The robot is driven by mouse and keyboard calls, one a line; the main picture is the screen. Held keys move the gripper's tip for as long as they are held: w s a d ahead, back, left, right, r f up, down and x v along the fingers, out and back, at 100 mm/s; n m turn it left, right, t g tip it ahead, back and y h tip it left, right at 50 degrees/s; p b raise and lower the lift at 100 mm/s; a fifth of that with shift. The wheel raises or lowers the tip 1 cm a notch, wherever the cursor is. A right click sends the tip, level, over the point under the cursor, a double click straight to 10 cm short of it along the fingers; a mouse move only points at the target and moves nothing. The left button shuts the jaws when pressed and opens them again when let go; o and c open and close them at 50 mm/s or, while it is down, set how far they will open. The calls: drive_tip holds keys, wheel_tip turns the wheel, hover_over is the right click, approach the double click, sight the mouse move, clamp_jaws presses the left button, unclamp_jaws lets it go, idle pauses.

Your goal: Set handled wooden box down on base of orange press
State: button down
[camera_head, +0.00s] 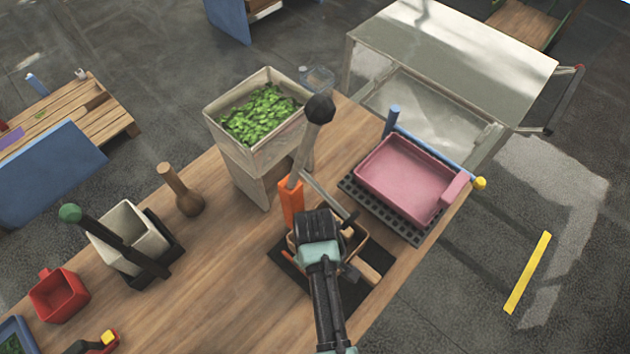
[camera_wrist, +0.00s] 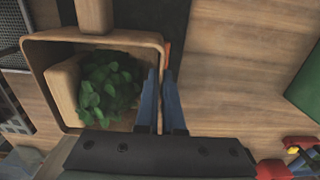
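The orange press (camera_head: 291,202) stands near the middle of the table, with a grey lever ending in a dark knob (camera_head: 319,109). Its flat black base (camera_head: 287,268) lies at its foot. The handled wooden box (camera_wrist: 60,125) holds green leaves (camera_wrist: 108,88) and a pale wooden block. Its handle (camera_wrist: 95,15) sticks out at the top of the wrist view. In the head view the box is over the black base, mostly hidden under my gripper (camera_head: 318,238). My gripper's blue fingers (camera_wrist: 162,95) close around the box's right wall. I cannot tell whether the box touches the base.
A beige bin of leaves (camera_head: 235,148) stands behind the press. A pink handled box (camera_head: 405,178) sits on a dark grate to the right. A wooden pestle-like tool (camera_head: 185,197), a black press with a green knob (camera_head: 70,213) and a red cup (camera_head: 58,294) are left.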

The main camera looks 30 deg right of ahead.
drive_tip(key=shift+w+f+b, duration=0.1)
drive_tip(key=shift+f+b, duration=0.9)
drive_tip(key=shift+f, duration=0.7)
drive_tip(key=shift+f, duration=0.55)
drive_tip(key=c, duration=1)
unclamp_jaws()
drive_tip(key=shift+o, duration=0.2)
drive_tip(key=shift+f, duration=0.1)
wheel_tip(320, 180, up, 12)
drive_tip(key=shift+f+b, duration=0.1)
drive_tip(key=shift+b, duration=1.1)
drive_tip(key=shift+r, duration=0.65)
